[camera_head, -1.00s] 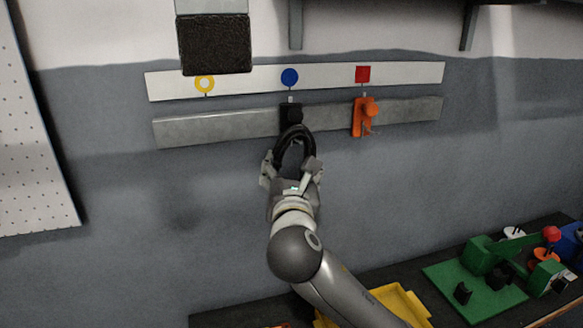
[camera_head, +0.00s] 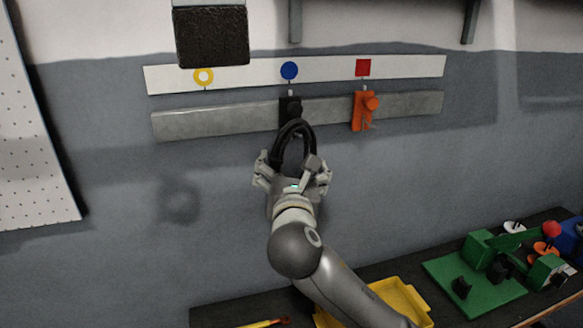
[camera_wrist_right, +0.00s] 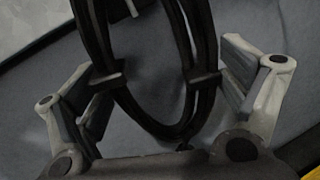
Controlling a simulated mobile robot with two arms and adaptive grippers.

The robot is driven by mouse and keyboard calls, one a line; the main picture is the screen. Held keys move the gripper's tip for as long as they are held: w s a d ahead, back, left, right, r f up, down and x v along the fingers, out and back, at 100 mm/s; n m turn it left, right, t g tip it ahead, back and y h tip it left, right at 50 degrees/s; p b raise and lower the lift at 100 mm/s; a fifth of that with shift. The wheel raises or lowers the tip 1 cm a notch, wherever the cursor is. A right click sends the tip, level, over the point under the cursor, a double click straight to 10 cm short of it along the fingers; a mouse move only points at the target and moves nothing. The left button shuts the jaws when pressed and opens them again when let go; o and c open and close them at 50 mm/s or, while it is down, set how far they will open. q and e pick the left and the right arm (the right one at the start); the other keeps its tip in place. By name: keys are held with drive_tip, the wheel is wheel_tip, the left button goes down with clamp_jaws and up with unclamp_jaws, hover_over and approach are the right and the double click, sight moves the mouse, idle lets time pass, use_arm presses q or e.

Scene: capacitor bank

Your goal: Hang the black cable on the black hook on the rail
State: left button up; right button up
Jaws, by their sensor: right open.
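The black cable (camera_head: 308,142) is a coiled loop, upright, with its top at the black hook (camera_head: 289,107) on the grey rail (camera_head: 215,122). How the loop sits on the hook's peg is hard to make out, black on black. My right gripper (camera_head: 292,170) is just below the hook, around the lower part of the loop. Its fingers are open. In the right wrist view the cable (camera_wrist_right: 178,45) runs down between the spread fingers of the gripper (camera_wrist_right: 162,85), with gaps on both sides. Dark ties bind the coil. My left gripper is out of view.
An orange hook (camera_head: 362,111) is on the rail to the right. A white strip (camera_head: 325,72) above carries yellow, blue and red markers. A dark bench (camera_head: 400,268) below holds a yellow tray (camera_head: 402,297) and a green fixture (camera_head: 480,285). The wall left of the gripper is clear.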

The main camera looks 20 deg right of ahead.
drive_tip(key=shift+s+a+r, duration=0.1)
drive_tip(key=shift+s+r, duration=0.05)
drive_tip(key=shift+s, duration=0.05)
